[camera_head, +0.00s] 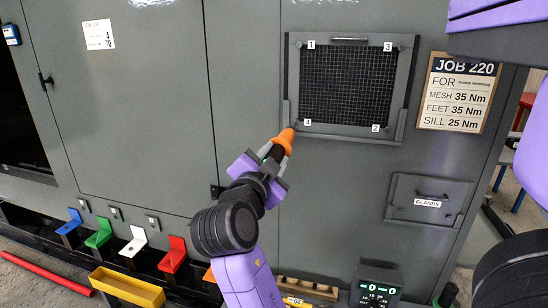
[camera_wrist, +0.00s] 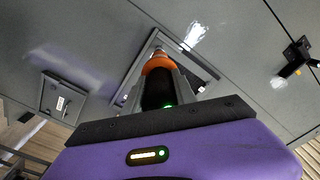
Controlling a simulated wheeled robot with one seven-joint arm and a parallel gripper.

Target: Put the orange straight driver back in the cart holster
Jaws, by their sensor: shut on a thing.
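My gripper (camera_head: 262,167) is shut on the orange straight driver (camera_head: 286,137), whose orange end points up and away from me. In the head view the driver's orange end overlaps the lower left corner of the mesh panel, near the mark 4; I cannot tell whether it touches. In the wrist view the driver (camera_wrist: 158,64) stands between the fingers, its dark body below the orange part, with a green light near its base. I cannot make out the cart holster for certain; a wooden rack (camera_head: 305,288) shows at the bottom edge, partly cut off.
The grey enclosure wall holds the framed mesh panel (camera_head: 346,84), a GLANDS hatch (camera_head: 428,200) and a JOB 220 sign (camera_head: 459,92). Blue, green, white and red (camera_head: 173,254) brackets stand along the lower left. A yellow tray (camera_head: 127,288) and a torque display (camera_head: 376,294) sit at the bottom.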

